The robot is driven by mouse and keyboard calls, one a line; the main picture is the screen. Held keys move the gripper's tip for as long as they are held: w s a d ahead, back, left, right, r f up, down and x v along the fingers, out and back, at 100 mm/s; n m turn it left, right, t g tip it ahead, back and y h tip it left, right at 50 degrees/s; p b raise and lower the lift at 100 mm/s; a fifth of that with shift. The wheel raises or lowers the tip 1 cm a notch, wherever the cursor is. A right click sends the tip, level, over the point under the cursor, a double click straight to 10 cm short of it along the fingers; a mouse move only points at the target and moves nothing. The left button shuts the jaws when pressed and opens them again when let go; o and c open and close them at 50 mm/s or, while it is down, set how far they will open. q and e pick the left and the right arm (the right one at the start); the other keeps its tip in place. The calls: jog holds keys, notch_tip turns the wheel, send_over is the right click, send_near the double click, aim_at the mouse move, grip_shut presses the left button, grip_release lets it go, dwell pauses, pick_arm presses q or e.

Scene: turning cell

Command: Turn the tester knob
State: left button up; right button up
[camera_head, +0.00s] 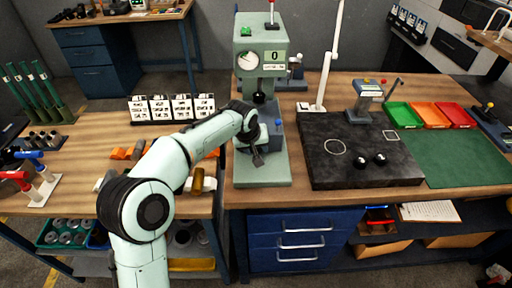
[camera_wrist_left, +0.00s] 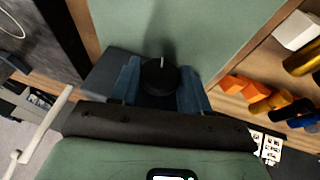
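The green tester (camera_head: 262,60) stands on the bench with a round dial and a small display reading 0. In the left wrist view, the tester knob (camera_wrist_left: 160,76) is a round black cap with a white pointer line. My left gripper (camera_head: 258,158) is low in front of the tester column, over its base plate. Its blue fingers (camera_wrist_left: 160,84) stand on either side of the knob, close to its edges. I cannot tell whether they touch it. In the head view the knob is not clearly visible behind the gripper. My right gripper is not in view.
A black slab (camera_head: 340,170) with two dark balls lies right of the tester. A green mat and coloured trays (camera_head: 435,114) are further right. Orange and brass parts (camera_head: 200,180) lie left of the tester base. White cards (camera_head: 172,106) stand behind.

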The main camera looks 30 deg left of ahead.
pick_arm(q)
jog(key=shift+c, duration=1.3)
jog(key=shift+d+r+g+y+p, duration=0.25)
jog(key=shift+g+y+p, duration=0.15)
jog(key=shift+y+p, duration=0.6)
jog(key=shift+w+m+p, duration=0.15)
jog(key=shift+m+p, duration=0.15)
jog(key=shift+p, duration=0.1)
jog(key=shift+a+f+g+y, duration=0.1)
jog(key=shift+f+g+y, duration=0.1)
jog(key=shift+g+y, duration=0.2)
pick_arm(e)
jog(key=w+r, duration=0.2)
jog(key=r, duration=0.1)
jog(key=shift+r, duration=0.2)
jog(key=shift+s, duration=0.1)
pick_arm(q)
jog(key=o, duration=1)
